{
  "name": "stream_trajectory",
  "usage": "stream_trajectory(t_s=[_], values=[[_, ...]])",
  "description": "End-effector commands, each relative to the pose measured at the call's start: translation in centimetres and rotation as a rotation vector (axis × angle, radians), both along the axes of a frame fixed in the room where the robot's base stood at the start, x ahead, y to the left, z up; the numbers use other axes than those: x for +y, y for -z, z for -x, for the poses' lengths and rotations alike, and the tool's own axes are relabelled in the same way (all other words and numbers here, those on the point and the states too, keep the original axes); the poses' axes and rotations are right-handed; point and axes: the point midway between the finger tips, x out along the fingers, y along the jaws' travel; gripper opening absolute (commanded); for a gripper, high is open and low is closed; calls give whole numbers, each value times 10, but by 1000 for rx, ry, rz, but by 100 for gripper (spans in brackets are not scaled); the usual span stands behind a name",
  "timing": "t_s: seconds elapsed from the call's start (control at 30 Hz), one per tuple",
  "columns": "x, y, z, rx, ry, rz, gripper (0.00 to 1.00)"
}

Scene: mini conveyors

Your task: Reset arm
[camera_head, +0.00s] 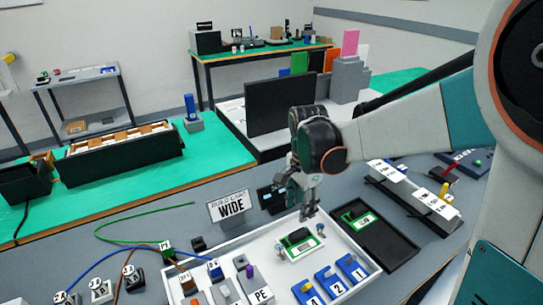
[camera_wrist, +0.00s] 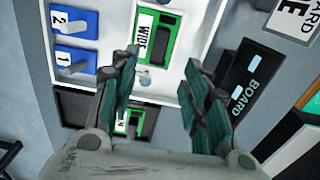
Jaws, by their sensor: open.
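My gripper (camera_head: 309,212) points down over the white tray (camera_head: 258,239). In the wrist view my gripper (camera_wrist: 163,60) has its two fingers spread wide, with nothing between them. A green board with a white label (camera_head: 301,246) lies in the tray just below my gripper, apart from it. In the wrist view this board (camera_wrist: 153,40) reads WIDE. A second, smaller green board (camera_head: 361,219) lies in the black tray (camera_head: 385,245) to the right; it is partly hidden by my gripper in the wrist view (camera_wrist: 130,120).
Blue blocks (camera_head: 329,281) numbered 1 and 2 stand in the white tray's right part. A build card reading WIDE (camera_head: 231,206) stands behind the tray. A black block marked BOARD (camera_wrist: 245,83) is near my gripper. Rails with labelled parts (camera_head: 412,193) lie at right.

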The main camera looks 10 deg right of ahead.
Motion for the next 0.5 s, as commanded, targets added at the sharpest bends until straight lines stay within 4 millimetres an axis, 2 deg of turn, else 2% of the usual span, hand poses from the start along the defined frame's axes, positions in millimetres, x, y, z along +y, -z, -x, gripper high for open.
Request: stream_trajectory(t_s=[0.17,0.5], values=[[0,-9,7,-23,-46,0,43],[-2,-57,57,-207,-418,42,43]])
